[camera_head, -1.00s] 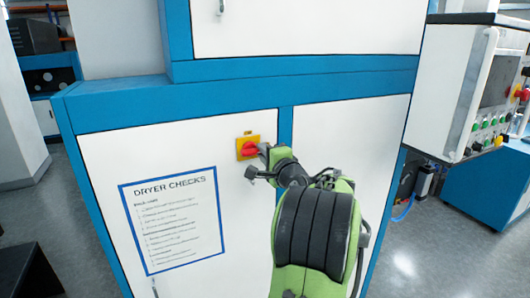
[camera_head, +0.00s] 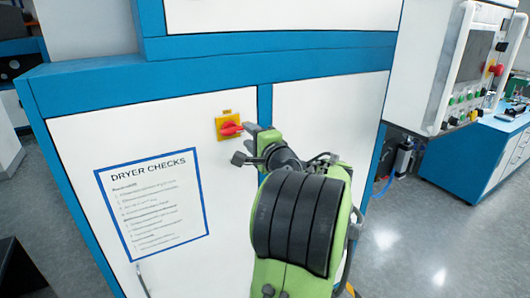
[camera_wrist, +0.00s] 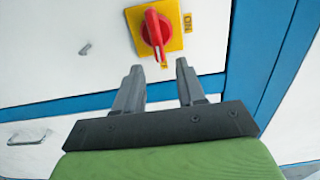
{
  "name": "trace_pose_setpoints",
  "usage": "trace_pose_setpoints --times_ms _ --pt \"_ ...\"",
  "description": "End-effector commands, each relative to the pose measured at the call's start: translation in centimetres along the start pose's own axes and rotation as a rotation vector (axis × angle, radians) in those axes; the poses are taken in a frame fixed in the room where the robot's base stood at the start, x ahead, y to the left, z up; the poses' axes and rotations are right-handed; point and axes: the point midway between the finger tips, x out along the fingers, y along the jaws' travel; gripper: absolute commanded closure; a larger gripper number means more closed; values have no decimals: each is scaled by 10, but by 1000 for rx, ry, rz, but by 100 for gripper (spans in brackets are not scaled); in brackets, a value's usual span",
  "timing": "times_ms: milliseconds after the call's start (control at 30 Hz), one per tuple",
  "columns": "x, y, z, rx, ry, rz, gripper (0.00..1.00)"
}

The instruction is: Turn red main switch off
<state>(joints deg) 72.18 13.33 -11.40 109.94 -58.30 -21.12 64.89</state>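The red main switch (camera_head: 229,128) is a red rotary handle on a yellow square plate, on the white front of the blue-framed dryer cabinet. In the wrist view the red handle (camera_wrist: 154,29) stands close to upright, slightly tilted, with small yellow labels beside and below the plate. My gripper (camera_head: 245,141) is just right of and slightly below the switch in the head view. In the wrist view my gripper (camera_wrist: 158,72) has its two fingers apart with nothing between them. The switch lies just beyond the fingertips, and I see no contact.
A "DRYER CHECKS" sheet (camera_head: 155,200) with a blue border is on the panel left of the switch. A control panel (camera_head: 475,75) with buttons and a blue bench (camera_head: 475,150) stand at the right. The grey floor (camera_head: 420,240) at right is open.

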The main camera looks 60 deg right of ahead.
Motion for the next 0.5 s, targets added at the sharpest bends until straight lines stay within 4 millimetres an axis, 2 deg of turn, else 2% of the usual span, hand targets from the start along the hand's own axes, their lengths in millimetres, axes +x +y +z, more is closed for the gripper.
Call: trace_pose_setpoints --times_ms 100,300,400,500 --pt "-36 4 -1 -1 7 -2 61" --pt "-89 4 -1 0 5 -2 61" --pt "-106 3 0 -1 2 -1 61" --pt "-114 2 0 0 0 -1 61"
